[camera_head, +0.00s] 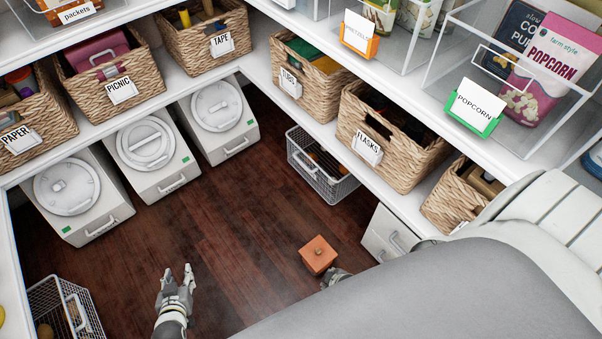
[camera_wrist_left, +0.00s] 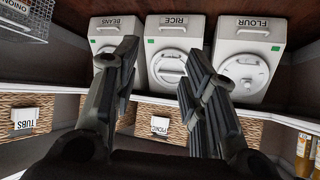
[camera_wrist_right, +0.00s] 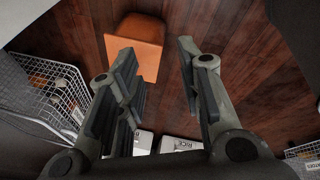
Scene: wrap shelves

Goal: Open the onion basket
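The onion basket (camera_head: 322,168) is a grey wire basket on the floor under the shelf holding the TUBS basket, with brownish round items inside. Its labelled corner shows in the left wrist view (camera_wrist_left: 24,22). A wire basket with similar contents also shows at the left of the right wrist view (camera_wrist_right: 45,95). My left gripper (camera_head: 178,274) is open and empty over the floor, well left of the onion basket. My right gripper (camera_wrist_right: 158,55) is open and empty; in the head view only a bit shows beside the orange box, the rest hidden behind my arm.
An orange box (camera_head: 318,254) stands on the wooden floor near my right gripper. Another wire basket (camera_head: 65,308) is at the lower left. Several white bins (camera_head: 150,150) line the left wall. Shelves of woven baskets overhang the floor. The middle floor is clear.

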